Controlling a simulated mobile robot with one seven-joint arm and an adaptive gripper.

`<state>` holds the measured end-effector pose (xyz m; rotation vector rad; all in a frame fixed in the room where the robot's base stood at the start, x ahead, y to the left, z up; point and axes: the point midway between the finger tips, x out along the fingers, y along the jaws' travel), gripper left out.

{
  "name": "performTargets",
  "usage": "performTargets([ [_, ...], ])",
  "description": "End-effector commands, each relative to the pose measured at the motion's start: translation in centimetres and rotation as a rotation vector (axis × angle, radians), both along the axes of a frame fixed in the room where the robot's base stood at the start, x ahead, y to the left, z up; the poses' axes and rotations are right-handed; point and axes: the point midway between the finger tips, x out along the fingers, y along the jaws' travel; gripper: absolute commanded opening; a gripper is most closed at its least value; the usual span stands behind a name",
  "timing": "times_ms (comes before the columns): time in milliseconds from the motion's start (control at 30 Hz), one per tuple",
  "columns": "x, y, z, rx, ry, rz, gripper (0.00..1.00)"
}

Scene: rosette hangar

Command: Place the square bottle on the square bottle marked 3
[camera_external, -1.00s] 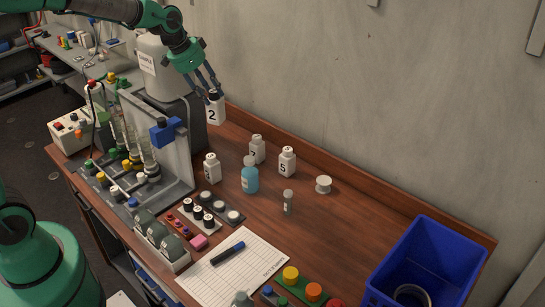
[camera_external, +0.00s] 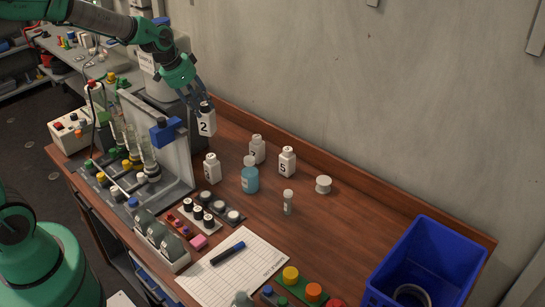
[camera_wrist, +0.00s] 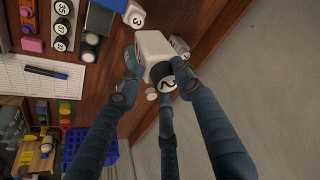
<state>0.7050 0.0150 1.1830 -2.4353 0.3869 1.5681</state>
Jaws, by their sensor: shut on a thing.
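My gripper (camera_external: 203,103) is shut on a white square bottle with a black cap marked 2 (camera_external: 207,126). It holds it upright at the cap end, above the back left of the bench. In the wrist view my gripper's fingers (camera_wrist: 158,74) surround this bottle (camera_wrist: 153,45). The white square bottle marked 3 shows at the top of the wrist view (camera_wrist: 135,16). It seems to be the left white bottle (camera_external: 212,170) in the external view, where its number is hard to read. It stands on the bench, apart from the held bottle.
A white bottle with a blurred number (camera_external: 257,152), a white bottle marked 5 (camera_external: 287,163) and a blue bottle (camera_external: 250,180) stand close by. A grey rack (camera_external: 178,171) with a raised panel is left. A blue bin (camera_external: 455,255) stands at right.

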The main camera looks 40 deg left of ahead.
Motion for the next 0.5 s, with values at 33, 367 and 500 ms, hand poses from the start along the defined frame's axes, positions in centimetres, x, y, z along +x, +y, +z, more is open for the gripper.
performTargets([
  [33,0.0,0.0,-0.3,0.0,0.001,0.0,0.0],
  [367,0.0,0.0,-4.2,-0.001,0.002,0.001,0.0],
  [500,0.0,0.0,-4.8,0.0,0.0,0.0,0.0],
])
